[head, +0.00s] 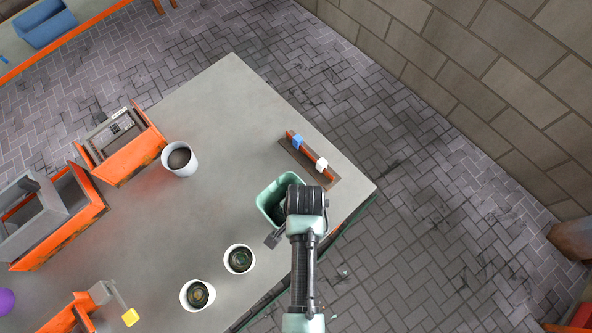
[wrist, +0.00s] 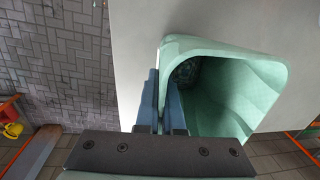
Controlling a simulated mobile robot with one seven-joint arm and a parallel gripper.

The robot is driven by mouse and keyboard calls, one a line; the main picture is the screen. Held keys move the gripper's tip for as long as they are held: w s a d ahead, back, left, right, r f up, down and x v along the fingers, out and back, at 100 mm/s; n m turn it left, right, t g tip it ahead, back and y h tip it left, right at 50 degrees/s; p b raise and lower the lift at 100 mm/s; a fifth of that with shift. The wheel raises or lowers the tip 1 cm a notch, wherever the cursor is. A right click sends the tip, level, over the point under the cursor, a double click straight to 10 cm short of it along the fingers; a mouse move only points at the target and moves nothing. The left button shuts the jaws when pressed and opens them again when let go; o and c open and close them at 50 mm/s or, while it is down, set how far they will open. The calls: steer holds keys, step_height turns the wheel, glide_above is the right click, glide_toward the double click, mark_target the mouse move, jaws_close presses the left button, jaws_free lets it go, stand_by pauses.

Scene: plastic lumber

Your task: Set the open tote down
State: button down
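The open tote is a mint-green bin with a wide mouth, seen at the right part of the grey table in the head view (head: 268,196) and filling the right of the wrist view (wrist: 235,85). My gripper (wrist: 161,85) has its two blue-grey fingers close on either side of the tote's left wall in the wrist view, pinching it. Inside the tote, a dark patterned patch shows at the bottom. In the head view my arm covers the tote's lower right side. I cannot tell whether its base touches the table.
The grey table (head: 215,130) has free room at its upper middle. A rack with blue and white clips (head: 309,160) lies near the right corner. Two white cups (head: 239,259) with dark contents stand below left; another white cup (head: 180,159) stands by orange machines (head: 122,145).

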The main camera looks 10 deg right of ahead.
steer(key=shift+f, duration=0.1)
steer(key=c, duration=1)
jaws_free()
steer(key=shift+c, duration=0.2)
